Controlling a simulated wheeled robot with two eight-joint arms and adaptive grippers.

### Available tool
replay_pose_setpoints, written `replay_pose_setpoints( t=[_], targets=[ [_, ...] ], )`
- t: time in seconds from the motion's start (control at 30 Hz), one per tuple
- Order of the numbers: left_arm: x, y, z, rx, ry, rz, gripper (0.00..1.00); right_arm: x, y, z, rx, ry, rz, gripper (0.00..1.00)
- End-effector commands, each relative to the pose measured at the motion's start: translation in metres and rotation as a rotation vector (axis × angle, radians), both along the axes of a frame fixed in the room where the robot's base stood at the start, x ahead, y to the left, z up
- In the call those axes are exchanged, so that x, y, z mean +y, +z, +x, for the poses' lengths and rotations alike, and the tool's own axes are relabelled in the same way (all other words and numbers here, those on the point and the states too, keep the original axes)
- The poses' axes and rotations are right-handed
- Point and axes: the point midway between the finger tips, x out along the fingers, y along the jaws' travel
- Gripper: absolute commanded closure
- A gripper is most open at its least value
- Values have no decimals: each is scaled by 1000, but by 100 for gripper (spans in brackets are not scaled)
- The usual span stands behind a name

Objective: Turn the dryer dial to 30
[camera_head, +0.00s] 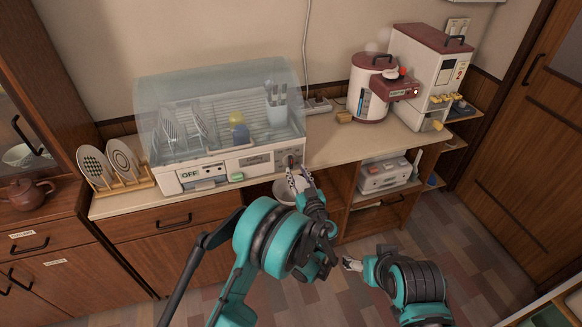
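The dish dryer (215,172) stands on the counter under a clear domed lid, with a white front panel. Its dial (291,158) is at the right end of that panel, small and partly hidden; its setting cannot be read. A sign reading OFF (189,174) is at the panel's left. My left gripper (298,173) is just below and in front of the dial, its two fingers apart with nothing between them. Whether it touches the dial cannot be told. My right gripper (348,264) is low over the floor, away from the dryer, and too small to read.
A plate rack (125,186) with plates stands left of the dryer. A white-and-maroon water pot (371,88) and a rice dispenser (431,78) stand at the right. A bowl (283,190) is below the dial.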

Motion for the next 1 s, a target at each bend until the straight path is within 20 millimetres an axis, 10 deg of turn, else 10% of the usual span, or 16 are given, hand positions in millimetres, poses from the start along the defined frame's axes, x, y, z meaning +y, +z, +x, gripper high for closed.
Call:
replay_pose_setpoints(
  t=[0.3,0.67,0.8,1.0],
  targets=[
    [15,-2,44,1,2,1,67,0,-15,0,0,0,0,25],
    [17,0,50,2,0,0,67,0,-16,0,0,0,0,25],
    [17,0,50,2,1,0,100,0,-16,0,0,0,0,25],
    [17,0,50,3,1,1,100,0,-16,0,0,0,0,25]
  ],
)
